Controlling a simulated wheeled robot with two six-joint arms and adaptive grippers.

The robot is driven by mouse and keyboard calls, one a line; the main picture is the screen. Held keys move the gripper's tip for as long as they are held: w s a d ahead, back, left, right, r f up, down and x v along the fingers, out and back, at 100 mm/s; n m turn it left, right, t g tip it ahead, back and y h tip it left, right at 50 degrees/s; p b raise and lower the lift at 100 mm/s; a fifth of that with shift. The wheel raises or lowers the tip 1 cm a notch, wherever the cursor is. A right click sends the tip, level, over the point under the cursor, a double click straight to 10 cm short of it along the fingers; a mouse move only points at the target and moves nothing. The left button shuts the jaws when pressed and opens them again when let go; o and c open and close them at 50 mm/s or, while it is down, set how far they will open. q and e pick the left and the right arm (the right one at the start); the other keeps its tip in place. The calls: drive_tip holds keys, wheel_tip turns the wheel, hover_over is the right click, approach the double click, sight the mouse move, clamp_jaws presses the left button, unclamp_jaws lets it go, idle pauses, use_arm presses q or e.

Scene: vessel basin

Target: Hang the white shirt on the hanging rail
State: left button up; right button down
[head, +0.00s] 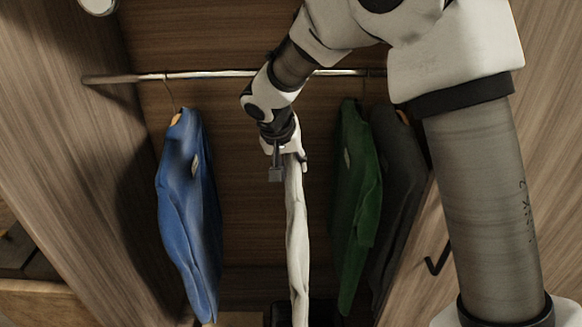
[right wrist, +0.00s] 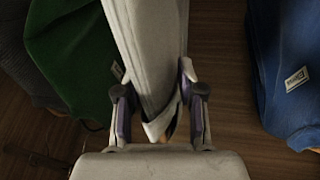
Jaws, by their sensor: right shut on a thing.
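The white shirt (head: 297,235) hangs down below my right gripper (head: 284,150) in the middle of the wardrobe, between a blue shirt and a green shirt. My right gripper is shut on it near its top. In the right wrist view the white shirt (right wrist: 150,45) runs between the two fingers (right wrist: 158,112). The hanging rail (head: 215,74) crosses the wardrobe above, and my right arm covers part of it. The shirt's hook is hidden, so I cannot tell whether it touches the rail. My left gripper is not in view.
The blue shirt (head: 187,210) hangs at the left on a hook over the rail. The green shirt (head: 357,200) and a dark grey shirt (head: 398,190) hang at the right. Free room lies on both sides of the white shirt. Wooden side walls (head: 60,130) bound the wardrobe.

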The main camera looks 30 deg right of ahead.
drive_tip(key=w+d+f+p, duration=0.2)
drive_tip(key=w+d, duration=0.2)
drive_tip(key=w, duration=0.3)
drive_tip(key=shift+w+d+f, duration=0.2)
drive_tip(key=shift+d, duration=0.05)
idle(0.4)
